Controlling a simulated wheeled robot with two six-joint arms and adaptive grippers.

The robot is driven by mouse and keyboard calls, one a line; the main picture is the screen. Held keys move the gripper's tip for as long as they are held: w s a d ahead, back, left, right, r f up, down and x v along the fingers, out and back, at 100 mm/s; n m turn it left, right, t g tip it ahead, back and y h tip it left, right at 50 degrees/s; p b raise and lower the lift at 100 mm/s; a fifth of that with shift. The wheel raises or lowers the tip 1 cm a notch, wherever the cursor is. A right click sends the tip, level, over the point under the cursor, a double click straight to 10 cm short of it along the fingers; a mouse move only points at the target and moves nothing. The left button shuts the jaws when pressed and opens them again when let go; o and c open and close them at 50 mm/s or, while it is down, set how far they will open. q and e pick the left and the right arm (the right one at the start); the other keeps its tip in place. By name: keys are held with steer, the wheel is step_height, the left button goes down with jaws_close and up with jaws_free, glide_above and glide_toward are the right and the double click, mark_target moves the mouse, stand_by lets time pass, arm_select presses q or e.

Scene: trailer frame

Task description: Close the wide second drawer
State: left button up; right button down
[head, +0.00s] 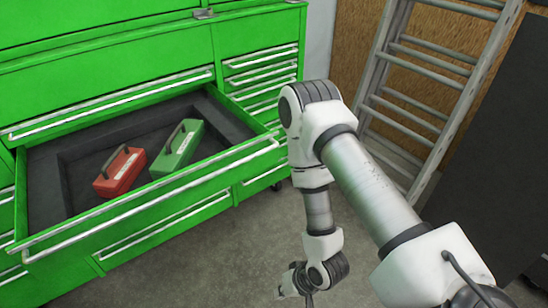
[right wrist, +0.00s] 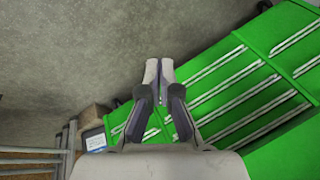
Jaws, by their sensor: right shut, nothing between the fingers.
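The wide second drawer (head: 222,177) of the green cabinet is pulled open in the head view. A long silver handle runs along its front edge. Inside its dark tray lie a red case (head: 118,172) and a green case (head: 176,152), each with a dark handle. My right gripper is low in the head view, in front of the cabinet and right of the drawer, apart from it. In the right wrist view its fingers (right wrist: 159,74) are together and empty, over the floor beside the green cabinet. My left gripper is not in view.
The green cabinet (head: 110,70) has narrow shut drawers on its right side and a shut wide drawer below the open one. A metal ladder (head: 425,85) leans at the right, by a dark panel (head: 495,150). The concrete floor (head: 215,265) is clear in front.

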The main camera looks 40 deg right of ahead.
steer(key=w+d+r+m+t+y+b, duration=0.1)
steer(key=w+d+r+m+t+b, duration=0.3)
steer(key=w+d+r+m+t, duration=0.6)
steer(key=w+d+r+m+t+h+b, duration=0.3)
steer(key=w+d+r+t, duration=0.1)
steer(key=d+r, duration=0.3)
steer(key=b, duration=0.3)
glide_toward(272, 157)
step_height(272, 157, up, 3)
steer(key=s+a, duration=0.2)
steer(key=shift+w+a+b, duration=0.15)
steer(key=shift+w+b, duration=0.3)
steer(key=shift+w, duration=4.1)
steer(key=shift+w, duration=0.1)
